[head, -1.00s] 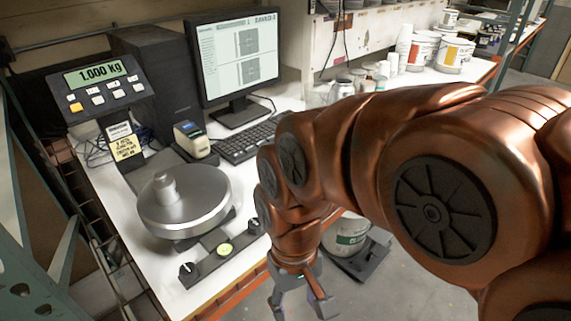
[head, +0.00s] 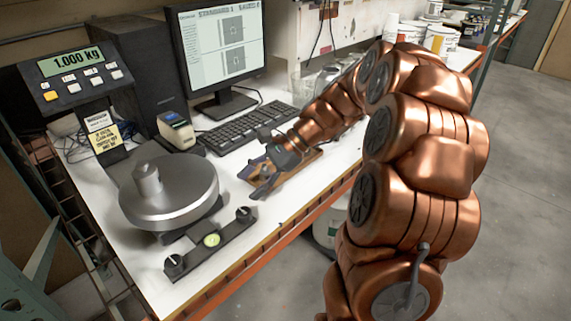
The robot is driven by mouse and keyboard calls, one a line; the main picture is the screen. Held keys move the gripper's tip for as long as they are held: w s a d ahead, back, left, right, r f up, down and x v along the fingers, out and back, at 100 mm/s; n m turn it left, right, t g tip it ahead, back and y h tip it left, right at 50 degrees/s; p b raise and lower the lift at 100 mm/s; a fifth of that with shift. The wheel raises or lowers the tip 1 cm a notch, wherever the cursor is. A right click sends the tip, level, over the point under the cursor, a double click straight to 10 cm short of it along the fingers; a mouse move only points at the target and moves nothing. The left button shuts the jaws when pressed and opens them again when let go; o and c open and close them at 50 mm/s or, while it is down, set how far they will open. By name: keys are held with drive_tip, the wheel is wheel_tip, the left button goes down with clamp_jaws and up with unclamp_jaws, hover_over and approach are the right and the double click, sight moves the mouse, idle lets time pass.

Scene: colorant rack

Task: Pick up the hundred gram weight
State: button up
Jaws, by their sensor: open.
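No weight is marked as the hundred gram one in a way I can read. A grey metal cylinder (head: 147,178) stands upright on the round steel pan (head: 190,190) of a scale. The scale display (head: 70,62) reads 1.000 kg. My gripper (head: 256,179) is open, low over the white table to the right of the pan and apart from it. A brown wooden block or tray (head: 300,170) lies under and beside my gripper. My gripper and wrist hide part of it, so I cannot tell whether a small weight sits on it.
A black keyboard (head: 248,127) lies behind my gripper, with a monitor (head: 221,50) beyond it. A small label device (head: 176,130) stands behind the pan. The scale's black front bar with knobs (head: 211,240) is nearest the table's front edge. Paint buckets (head: 440,40) stand far back right.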

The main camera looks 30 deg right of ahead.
drive_tip(key=w+d+m+t, duration=0.1)
drive_tip(key=d, duration=0.2)
drive_tip(key=w+d+f+m+t, duration=0.1)
drive_tip(key=w+d+m, duration=0.1)
drive_tip(key=d, duration=0.2)
drive_tip(key=w+d+f+m+t+b, duration=0.1)
drive_tip(key=d+m, duration=0.1)
drive_tip(key=d, duration=0.1)
drive_tip(key=shift+w+d+y, duration=0.25)
drive_tip(key=shift+y, duration=0.15)
drive_tip(key=d+m+t, duration=0.1)
drive_tip(key=d, duration=0.2)
drive_tip(key=d+f+m+t, duration=0.1)
drive_tip(key=d+m, duration=0.1)
drive_tip(key=d, duration=0.2)
drive_tip(key=w+d+f+m+t, duration=0.1)
drive_tip(key=d, duration=0.2)
drive_tip(key=shift+w+d+t+h, duration=0.1)
drive_tip(key=shift+d+t+h, duration=0.2)
drive_tip(key=shift+d, duration=0.1)
drive_tip(key=shift+w+f, duration=0.1)
drive_tip(key=shift+p+x, duration=0.6)
drive_tip(key=shift+x, duration=3.1)
drive_tip(key=shift+c, duration=0.5)
clamp_jaws()
